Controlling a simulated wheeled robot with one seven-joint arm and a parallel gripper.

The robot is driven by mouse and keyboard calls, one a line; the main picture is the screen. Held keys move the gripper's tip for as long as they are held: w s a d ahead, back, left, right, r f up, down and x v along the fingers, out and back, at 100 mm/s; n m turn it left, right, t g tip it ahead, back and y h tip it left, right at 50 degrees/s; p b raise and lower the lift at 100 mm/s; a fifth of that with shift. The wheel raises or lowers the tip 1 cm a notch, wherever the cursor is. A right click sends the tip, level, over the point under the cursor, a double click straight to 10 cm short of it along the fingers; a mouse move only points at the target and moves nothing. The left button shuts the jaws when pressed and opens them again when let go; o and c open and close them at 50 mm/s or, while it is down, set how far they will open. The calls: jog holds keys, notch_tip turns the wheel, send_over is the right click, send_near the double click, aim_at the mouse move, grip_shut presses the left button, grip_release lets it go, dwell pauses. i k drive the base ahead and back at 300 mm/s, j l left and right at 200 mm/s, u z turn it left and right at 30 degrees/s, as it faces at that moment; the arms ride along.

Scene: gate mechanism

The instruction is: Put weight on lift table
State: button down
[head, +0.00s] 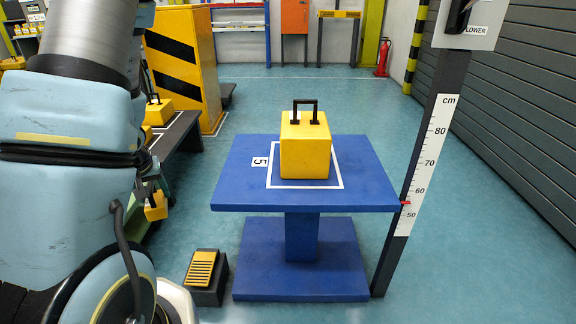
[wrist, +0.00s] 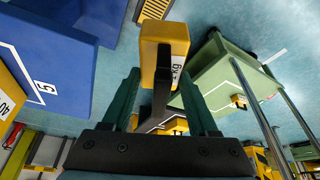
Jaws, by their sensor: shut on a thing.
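The blue lift table (head: 365,185) stands in the middle of the head view, with a white square outline and a "5" label on its top. A large yellow weight (head: 305,150) with a black handle stands upright inside the outline. My gripper (head: 153,187) is left of the table, partly hidden by my arm. In the wrist view my gripper (wrist: 160,88) is shut on the black handle of a small yellow weight (wrist: 165,48), whose label shows "kg". This weight also hangs in the head view (head: 156,206), apart from the table. The table (wrist: 50,50) also shows in the wrist view.
A post with a cm scale (head: 423,165) stands right of the table, its red pointer just above 50. A yellow-topped pedal (head: 203,268) is on the floor at front left. A dark bench (head: 178,133) carries yellow weights. A green cart (wrist: 222,78) shows in the wrist view.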

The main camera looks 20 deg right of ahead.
aim_at(247, 178)
jog(key=i+j+z, duration=0.35)
jog(key=i+j, duration=0.15)
jog(key=j, duration=0.25)
jog(key=i+j+z, duration=0.15)
jog(key=j, duration=0.3)
jog(key=i+j, duration=0.2)
jog(key=j, duration=0.1)
